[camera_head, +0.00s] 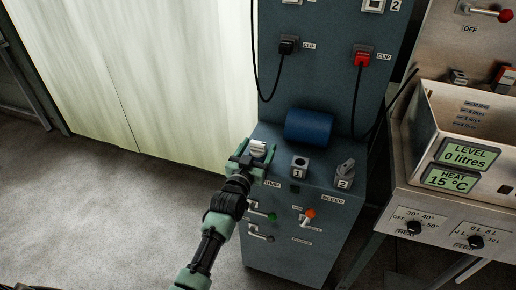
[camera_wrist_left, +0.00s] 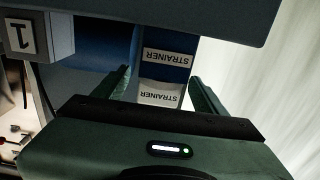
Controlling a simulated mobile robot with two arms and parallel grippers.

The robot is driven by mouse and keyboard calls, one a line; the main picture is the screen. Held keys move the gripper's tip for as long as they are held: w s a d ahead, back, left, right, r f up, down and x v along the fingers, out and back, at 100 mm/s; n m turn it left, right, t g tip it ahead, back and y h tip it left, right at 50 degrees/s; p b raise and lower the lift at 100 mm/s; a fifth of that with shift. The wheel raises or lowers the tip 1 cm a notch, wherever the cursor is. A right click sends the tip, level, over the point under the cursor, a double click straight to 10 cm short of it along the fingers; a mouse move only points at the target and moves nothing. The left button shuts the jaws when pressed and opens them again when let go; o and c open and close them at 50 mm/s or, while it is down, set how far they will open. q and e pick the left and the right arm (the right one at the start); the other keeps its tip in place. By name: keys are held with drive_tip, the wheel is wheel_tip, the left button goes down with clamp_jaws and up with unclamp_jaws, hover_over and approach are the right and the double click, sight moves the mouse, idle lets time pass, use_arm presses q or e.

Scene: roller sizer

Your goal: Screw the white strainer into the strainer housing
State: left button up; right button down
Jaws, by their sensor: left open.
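The white strainer (camera_head: 258,147) sits at the left edge of the dark blue-grey cabinet's ledge. In the left wrist view its white face (camera_wrist_left: 160,95) reads STRAINER upside down. Directly beyond it is a blue part (camera_wrist_left: 167,59) with a second STRAINER label, which may be the strainer housing; the joint between them is not clear. My left gripper (camera_head: 254,152) is open around the white strainer. In the left wrist view one finger stands on each side of it, with gaps visible. My right gripper is not in view.
A blue cylinder (camera_head: 308,127) lies on the ledge, right of the gripper. A tank with displays (camera_head: 465,155) stands right. Left floor is clear.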

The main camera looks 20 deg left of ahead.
use_arm(q)
drive_tip(key=s, duration=0.7)
drive_tip(key=shift+s+a, duration=0.15)
drive_tip(key=shift+s, duration=0.25)
